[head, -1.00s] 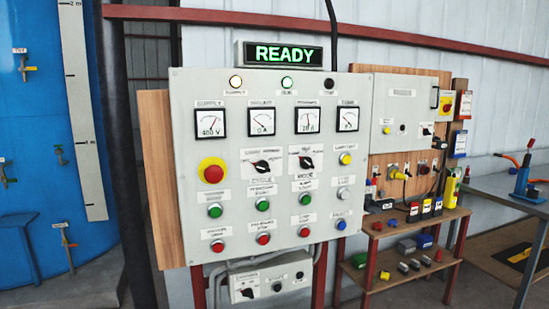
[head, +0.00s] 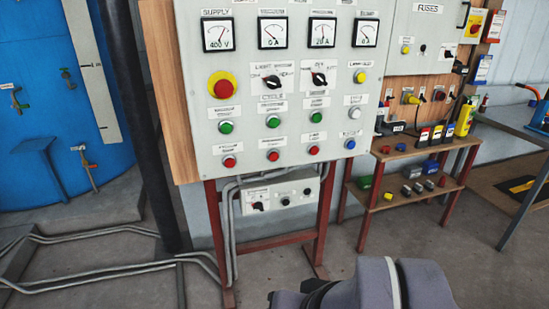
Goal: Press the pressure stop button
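A grey control panel (head: 300,100) stands upright ahead in the head view. Its bottom row has three red buttons: a left one (head: 229,162), a middle one (head: 273,156) and a right one (head: 314,150). The label above the middle red button seems to be the pressure stop label, but its small print is hard to read. Nothing touches these buttons. A grey, rounded part of my own arm shows at the bottom edge, well below the panel. My gripper is not visible.
Green buttons (head: 226,127) sit above the red ones, with a blue button (head: 350,144) at the row's right end. A red emergency knob (head: 224,89) is at upper left. A low shelf (head: 412,185) stands right; pipes (head: 100,265) run along the floor at left.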

